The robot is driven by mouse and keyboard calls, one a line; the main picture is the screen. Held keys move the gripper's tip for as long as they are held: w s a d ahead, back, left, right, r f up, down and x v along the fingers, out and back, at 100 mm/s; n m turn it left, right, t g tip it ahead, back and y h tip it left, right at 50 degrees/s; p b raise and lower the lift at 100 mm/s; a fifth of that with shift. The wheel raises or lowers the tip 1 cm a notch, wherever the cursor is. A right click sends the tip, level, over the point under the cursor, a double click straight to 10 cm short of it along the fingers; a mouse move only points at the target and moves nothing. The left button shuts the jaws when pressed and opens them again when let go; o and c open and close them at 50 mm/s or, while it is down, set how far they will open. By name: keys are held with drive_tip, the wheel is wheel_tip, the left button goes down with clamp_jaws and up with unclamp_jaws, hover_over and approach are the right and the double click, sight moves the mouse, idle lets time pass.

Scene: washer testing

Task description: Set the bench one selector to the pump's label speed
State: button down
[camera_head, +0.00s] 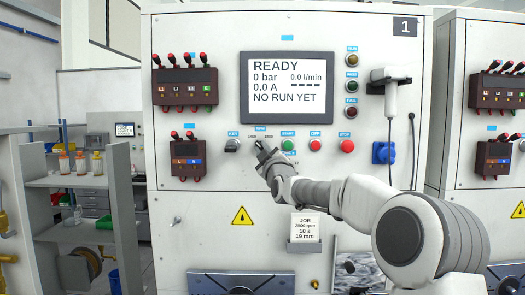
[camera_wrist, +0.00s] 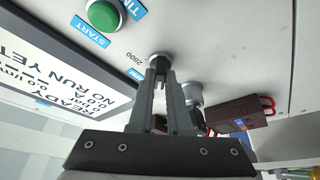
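The bench one selector is a small dark round knob (camera_wrist: 160,60) on the white panel, under a blue label (camera_head: 261,129) and between the speed marks; 2800 is legible beside it in the wrist view. My gripper (camera_head: 264,149) is at the selector and covers most of it in the head view. In the wrist view its fingertips (camera_wrist: 161,78) are close together at the knob with a narrow gap between them. I cannot tell whether they press on it. The knob's pointing direction is hidden. I cannot make out a pump label.
The display (camera_head: 287,86) reads READY, NO RUN YET. The key switch (camera_head: 232,145) is left of the selector; the green START button (camera_head: 288,144), OFF (camera_head: 315,145) and STOP (camera_head: 347,146) are right. A job card (camera_head: 306,228) hangs below; its rpm figure is small. A vise (camera_head: 238,284) stands below.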

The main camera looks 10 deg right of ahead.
drive_tip(key=shift+f+b, duration=0.15)
drive_tip(key=shift+b, duration=0.3)
drive_tip(key=m+h+b, duration=0.1)
drive_tip(key=m+h, duration=0.2)
drive_tip(key=m, duration=0.3)
drive_tip(key=m+h+b, duration=0.1)
drive_tip(key=m+h, duration=0.2)
drive_tip(key=m, duration=0.3)
drive_tip(key=a+m+h+b, duration=0.1)
drive_tip(key=m+h+b, duration=0.1)
drive_tip(key=m, duration=0.4)
drive_tip(key=shift+w+a+h, duration=0.1)
drive_tip(key=shift+w+h, duration=0.05)
drive_tip(key=shift+h, duration=0.35)
drive_tip(key=m+g+h+p, duration=0.1)
drive_tip(key=m, duration=0.2)
drive_tip(key=m+g+h+p, duration=0.1)
drive_tip(key=m, duration=0.3)
drive_tip(key=shift+a+h+p, duration=0.1)
drive_tip(key=shift+h+p, duration=0.2)
drive_tip(key=shift+h, duration=0.1)
drive_tip(key=shift+m, duration=0.4)
drive_tip(key=c, duration=0.9)
unclamp_jaws()
drive_tip(key=shift+o, duration=0.2)
